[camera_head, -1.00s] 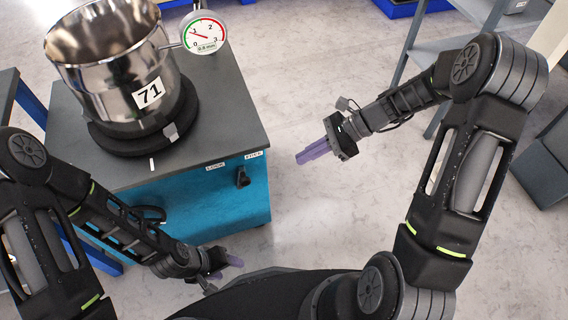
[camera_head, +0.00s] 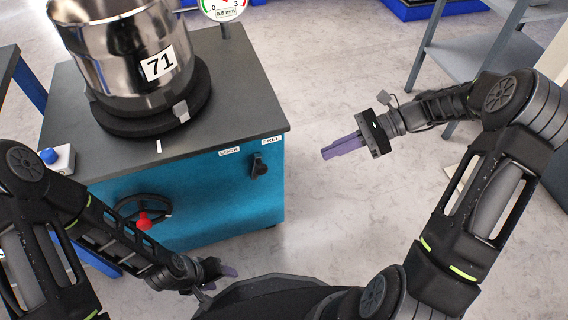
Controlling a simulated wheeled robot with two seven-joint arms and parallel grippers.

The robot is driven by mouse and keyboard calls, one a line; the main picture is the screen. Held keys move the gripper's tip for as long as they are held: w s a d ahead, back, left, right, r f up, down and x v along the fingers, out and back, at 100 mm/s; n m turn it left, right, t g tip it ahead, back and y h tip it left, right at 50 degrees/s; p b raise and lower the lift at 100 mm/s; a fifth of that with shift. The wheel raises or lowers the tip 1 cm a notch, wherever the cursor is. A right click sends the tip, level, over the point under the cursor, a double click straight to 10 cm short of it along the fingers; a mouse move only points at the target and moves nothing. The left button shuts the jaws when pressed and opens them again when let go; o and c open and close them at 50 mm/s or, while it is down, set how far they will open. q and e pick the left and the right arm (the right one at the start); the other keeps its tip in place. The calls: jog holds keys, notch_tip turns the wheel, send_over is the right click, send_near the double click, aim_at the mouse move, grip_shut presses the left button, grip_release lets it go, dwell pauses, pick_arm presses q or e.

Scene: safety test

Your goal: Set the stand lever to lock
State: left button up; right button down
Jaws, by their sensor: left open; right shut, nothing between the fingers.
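The stand is a blue cabinet (camera_head: 205,200) with a dark grey top. Its small black lever (camera_head: 259,166) sits on the front face near the right corner, below the labels LOCK (camera_head: 229,151) and FREE (camera_head: 271,140). The lever stands close to upright, its top under the FREE side; its exact setting is hard to tell. My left gripper (camera_head: 226,271) is low in front of the stand, apart from the lever, its purple fingers partly hidden and open. My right gripper (camera_head: 343,147) is to the right of the stand over the floor, shut and empty, pointing left.
A metal pot marked 71 (camera_head: 120,65) sits on a black round base (camera_head: 150,115) on the stand, with a dial gauge (camera_head: 222,8) beside it. A black handwheel with a red knob (camera_head: 144,221) is on the front. A blue-button box (camera_head: 58,158) is at left. Shelving (camera_head: 470,60) stands right.

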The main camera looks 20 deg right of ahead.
jog(key=shift+a, duration=0.15)
jog(key=b, duration=0.5)
send_near(258, 172)
jog(key=shift+a+f, duration=1.65)
jog(key=shift+f, duration=0.45)
jog(key=shift+w, duration=0.4)
